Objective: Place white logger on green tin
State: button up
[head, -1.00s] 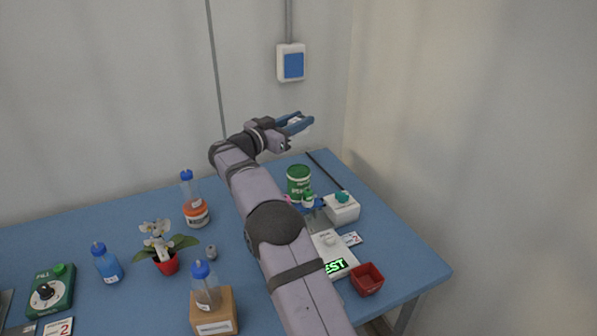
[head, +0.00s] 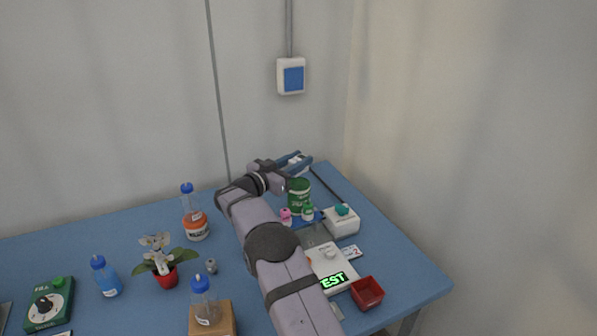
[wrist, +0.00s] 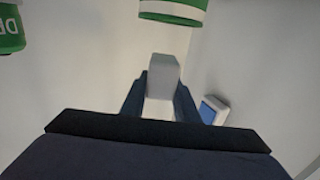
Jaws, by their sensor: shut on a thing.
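The white logger (wrist: 163,76) is a small pale block held between the dark fingers of my gripper (wrist: 160,100) in the wrist view. In the head view my gripper (head: 297,163) is at the back right of the table, and the logger is a small white patch between its blue fingers. The green tin (head: 298,195) stands upright on the table, just below my gripper in the picture. In the wrist view a green and white banded piece is at the top and a lettered green piece at the left edge; I cannot tell which is the tin.
Near the tin are a small green-capped bottle (head: 308,212), a pink-topped item (head: 286,216) and a white box with a teal knob (head: 341,220). A scale with a lit display (head: 331,270) and a red tray (head: 367,293) stand in front. The wall is close behind.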

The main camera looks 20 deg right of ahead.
jog(key=shift+f, duration=1.85)
jog(key=shift+f, duration=0.2)
jog(key=o, duration=1.2)
jog(key=shift+c, duration=0.2)
jog(key=shift+r, duration=0.1)
